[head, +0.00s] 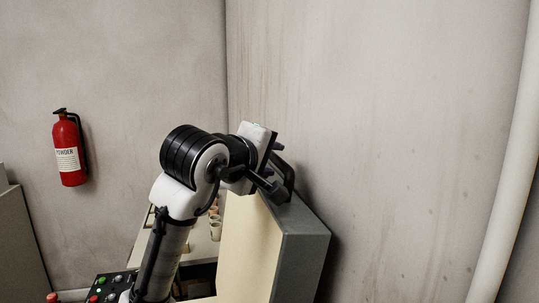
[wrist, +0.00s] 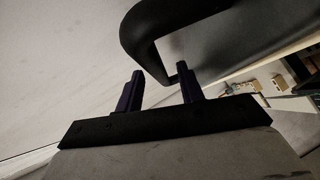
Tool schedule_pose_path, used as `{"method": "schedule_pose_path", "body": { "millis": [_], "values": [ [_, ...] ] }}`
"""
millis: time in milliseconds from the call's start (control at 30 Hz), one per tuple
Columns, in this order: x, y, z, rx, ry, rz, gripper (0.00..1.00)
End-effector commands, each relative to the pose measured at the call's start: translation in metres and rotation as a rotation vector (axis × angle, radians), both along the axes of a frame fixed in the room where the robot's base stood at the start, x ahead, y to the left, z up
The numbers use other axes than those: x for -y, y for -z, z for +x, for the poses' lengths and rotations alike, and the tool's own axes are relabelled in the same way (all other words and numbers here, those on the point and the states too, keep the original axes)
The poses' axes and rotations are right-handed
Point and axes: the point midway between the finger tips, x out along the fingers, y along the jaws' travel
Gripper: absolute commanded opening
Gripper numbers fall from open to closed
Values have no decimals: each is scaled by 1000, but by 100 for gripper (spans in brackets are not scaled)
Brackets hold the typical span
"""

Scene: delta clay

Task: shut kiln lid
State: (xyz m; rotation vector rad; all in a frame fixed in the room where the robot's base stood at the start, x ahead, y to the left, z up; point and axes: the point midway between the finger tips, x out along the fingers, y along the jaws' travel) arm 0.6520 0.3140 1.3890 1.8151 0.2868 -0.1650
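The kiln lid (head: 303,248) stands raised, its cream inner face toward the left and its grey outer side toward the right wall. Its black handle (head: 286,172) is at the top edge, partly hidden behind my gripper. In the wrist view, the handle (wrist: 143,48) is a thick black loop on the dark lid surface (wrist: 240,40). My gripper (wrist: 159,70) is open, its two purple fingers apart with nothing held between them. The fingertips are close to the near corner of the handle; I cannot tell whether they touch it. My arm hides part of the kiln.
A shelf with small cups (head: 215,228) is behind my arm. A control panel with coloured buttons (head: 104,287) is at the lower left. A red fire extinguisher (head: 69,148) hangs on the left wall. The right wall (head: 400,150) is close behind the lid.

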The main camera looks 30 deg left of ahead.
Motion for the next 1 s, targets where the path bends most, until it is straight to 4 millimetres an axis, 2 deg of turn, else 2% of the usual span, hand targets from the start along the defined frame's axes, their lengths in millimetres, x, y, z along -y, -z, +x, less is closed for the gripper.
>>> {"method": "schedule_pose_path", "body": {
  "millis": [200, 500, 1000],
  "values": [
    [0, 0, 0, 0, 0, 0, 38],
    [0, 0, 0, 0, 0, 0, 0],
    [3, 0, 0, 5, 0, -6, 0]
  ]
}}
